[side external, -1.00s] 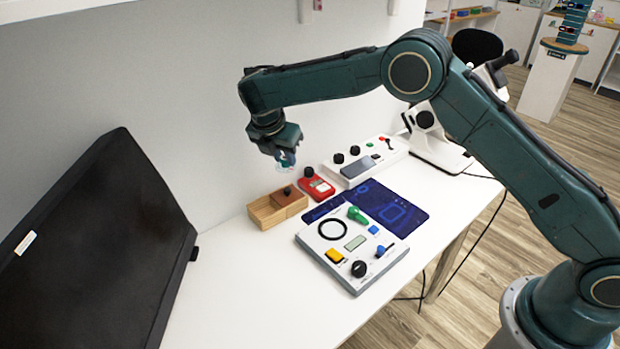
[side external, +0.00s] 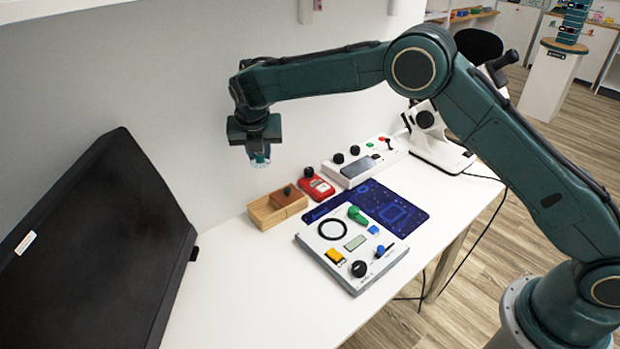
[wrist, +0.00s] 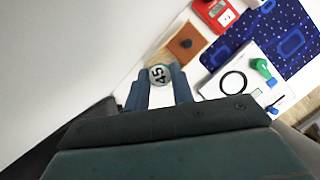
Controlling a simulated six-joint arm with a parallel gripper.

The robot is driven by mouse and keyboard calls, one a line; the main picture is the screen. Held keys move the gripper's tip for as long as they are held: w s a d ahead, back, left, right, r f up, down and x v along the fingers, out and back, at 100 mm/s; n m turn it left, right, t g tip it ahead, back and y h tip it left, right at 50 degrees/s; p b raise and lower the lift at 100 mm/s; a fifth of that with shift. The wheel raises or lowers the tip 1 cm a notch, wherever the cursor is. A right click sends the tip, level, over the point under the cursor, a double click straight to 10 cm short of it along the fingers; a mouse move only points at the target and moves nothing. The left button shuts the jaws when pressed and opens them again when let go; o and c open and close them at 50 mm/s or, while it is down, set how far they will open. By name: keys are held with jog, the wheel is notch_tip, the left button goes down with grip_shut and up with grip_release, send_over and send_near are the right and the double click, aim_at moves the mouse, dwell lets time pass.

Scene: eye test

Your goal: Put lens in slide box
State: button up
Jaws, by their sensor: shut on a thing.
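My gripper (side external: 260,157) is shut on the lens (wrist: 159,74), a small clear disc marked 45 that shows between the fingertips in the wrist view. In the side view the lens (side external: 260,161) is a small pale glint below the jaws, partly hidden. The slide box (side external: 275,220) is a light wooden box on the white table. A brown lid (side external: 289,196) with a dark knob covers its right part, and its left part looks open. My gripper is in the air above the box's left end, apart from it. The lid also shows in the wrist view (wrist: 187,43).
A red meter (side external: 318,187) stands just behind the box. A white panel (side external: 350,245) with a black ring, knobs and buttons lies to the right, by a blue mat (side external: 400,210). A large black screen (side external: 90,250) stands at left. The front table is clear.

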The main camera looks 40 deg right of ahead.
notch_tip(320, 180, down, 18)
jog(key=shift+r, duration=0.1)
dwell(0.8)
jog(key=o, duration=0.7)
jog(key=v, duration=1.2)
jog(key=shift+r, duration=0.1)
dwell(0.5)
